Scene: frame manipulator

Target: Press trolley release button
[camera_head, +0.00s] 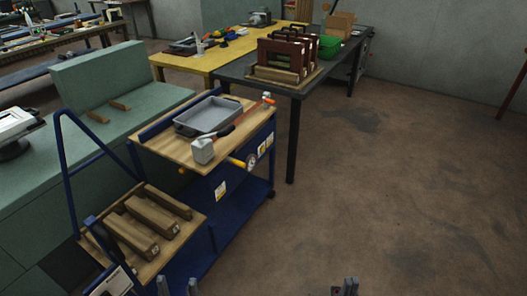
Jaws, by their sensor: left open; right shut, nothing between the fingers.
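The blue trolley (232,206) with a wooden top stands left of centre. Its blue push handle (62,150) rises at the left. A small orange knob (183,170) sits at the front edge of the top, and a yellow-handled part with a round dial (251,160) is on the right side. I cannot tell which part is the release button. My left gripper (178,288) is open at the bottom edge, in front of the trolley and apart from these parts. My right gripper (346,288) is shut and empty at the bottom edge, over the floor right of the trolley.
A grey tray (207,116) and a long-handled tool lie on the trolley top. A lower wooden shelf (178,243) holds wooden blocks. Green cabinets (110,83) stand at the left, a dark table (290,90) behind. The floor at the right is clear.

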